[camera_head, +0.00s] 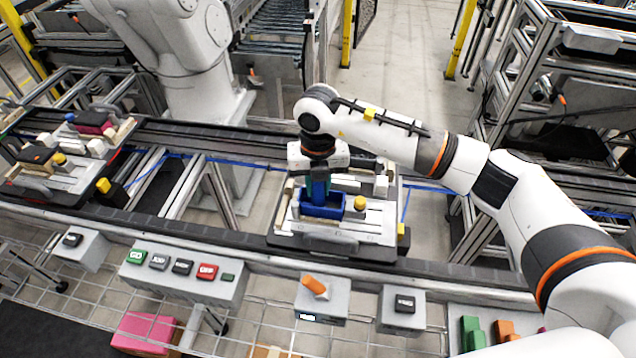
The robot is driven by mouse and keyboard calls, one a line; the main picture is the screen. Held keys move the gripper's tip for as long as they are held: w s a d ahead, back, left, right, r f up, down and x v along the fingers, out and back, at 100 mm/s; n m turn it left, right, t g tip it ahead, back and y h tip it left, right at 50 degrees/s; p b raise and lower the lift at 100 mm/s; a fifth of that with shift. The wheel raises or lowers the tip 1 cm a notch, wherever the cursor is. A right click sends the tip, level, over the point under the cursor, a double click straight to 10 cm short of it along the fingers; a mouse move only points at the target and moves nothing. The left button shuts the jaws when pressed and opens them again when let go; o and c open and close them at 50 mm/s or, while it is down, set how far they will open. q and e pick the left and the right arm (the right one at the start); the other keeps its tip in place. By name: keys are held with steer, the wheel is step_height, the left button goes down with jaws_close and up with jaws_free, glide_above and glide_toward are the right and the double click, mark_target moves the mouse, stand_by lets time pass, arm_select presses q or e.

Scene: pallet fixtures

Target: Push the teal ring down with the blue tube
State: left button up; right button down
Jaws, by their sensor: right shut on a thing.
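My right gripper (318,178) reaches in from the right and points down over the pallet fixture (370,227). It is shut on a narrow, dark blue-teal upright piece, which I take to be the blue tube (319,188). The tube's lower end is at a blue block (335,208) on the fixture; I cannot tell whether they touch. The teal ring cannot be made out apart from the tube and fingers. My left gripper is not in view.
A yellow knob (360,202) and pale blocks stand close beside the blue block. Another loaded pallet (60,180) sits at the left of the conveyor. A button box (185,275) and an orange-lever box (320,298) line the front. A large white robot arm (190,60) stands behind.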

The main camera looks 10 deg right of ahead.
steer(key=shift+s+f+b, duration=0.1)
steer(key=shift+f+b, duration=0.3)
steer(key=shift+b, duration=0.3)
stand_by(1.9)
steer(key=shift+r, duration=0.1)
steer(key=shift+r+p, duration=0.4)
steer(key=shift+r, duration=0.25)
steer(key=shift+r+p, duration=1.8)
steer(key=shift+r, duration=1.6)
steer(key=shift+f, duration=0.1)
